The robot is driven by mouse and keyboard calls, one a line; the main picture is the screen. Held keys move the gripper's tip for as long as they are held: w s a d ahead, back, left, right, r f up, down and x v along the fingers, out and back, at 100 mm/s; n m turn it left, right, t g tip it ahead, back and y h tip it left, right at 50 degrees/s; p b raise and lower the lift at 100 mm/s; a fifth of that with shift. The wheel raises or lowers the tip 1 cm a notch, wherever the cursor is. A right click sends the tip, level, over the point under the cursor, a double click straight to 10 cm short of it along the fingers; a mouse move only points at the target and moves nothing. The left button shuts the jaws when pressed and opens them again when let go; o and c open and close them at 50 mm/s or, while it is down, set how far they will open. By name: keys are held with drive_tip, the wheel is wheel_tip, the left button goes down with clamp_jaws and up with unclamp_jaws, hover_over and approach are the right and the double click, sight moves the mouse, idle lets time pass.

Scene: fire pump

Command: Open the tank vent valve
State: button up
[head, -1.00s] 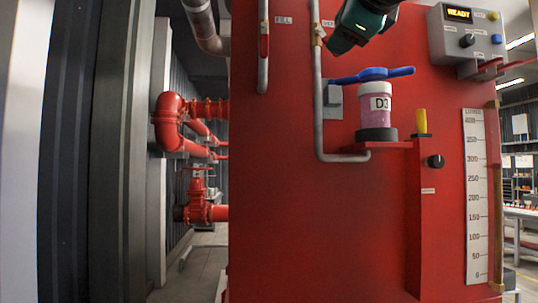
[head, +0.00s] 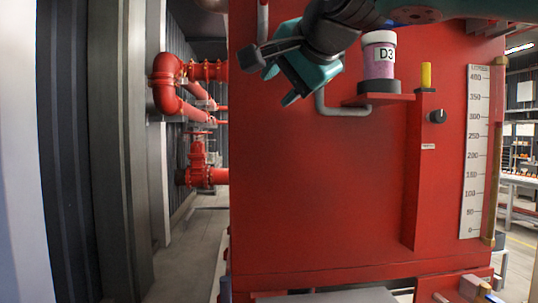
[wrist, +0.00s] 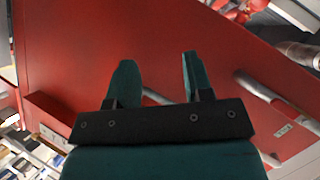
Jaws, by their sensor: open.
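The tank is a large red body (head: 320,200) in front of me. The grey vent pipe (head: 321,103) shows only its lower bend; its upper part, with the brass fitting by the label, is hidden behind my gripper and arm. In the wrist view, a grey pipe (wrist: 262,157), seemingly the vent pipe, passes behind the gripper. A blue lever (head: 398,22) shows as a sliver under my arm; I cannot tell what it belongs to. My gripper (head: 304,88) is open and empty in front of the tank, left of the jar; its two teal fingers also show in the wrist view (wrist: 157,60).
A pink jar marked D3 (head: 380,62) stands on a black base on a red shelf (head: 378,99), close under my arm. A yellow post (head: 426,75), black knob (head: 437,116) and level scale (head: 474,150) are to the right. Red piping (head: 168,88) is at left. The lower tank front is clear.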

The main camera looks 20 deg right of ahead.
wheel_tip(320, 180, down, 11)
drive_tip(key=s+a+n+g+y, duration=0.1)
drive_tip(key=a+n+g, duration=0.1)
drive_tip(key=n, duration=0.3)
drive_tip(key=shift+a+f+g+b, duration=0.2)
drive_tip(key=shift+a+g+b, duration=0.2)
drive_tip(key=shift+g, duration=0.1)
drive_tip(key=shift+s, duration=0.1)
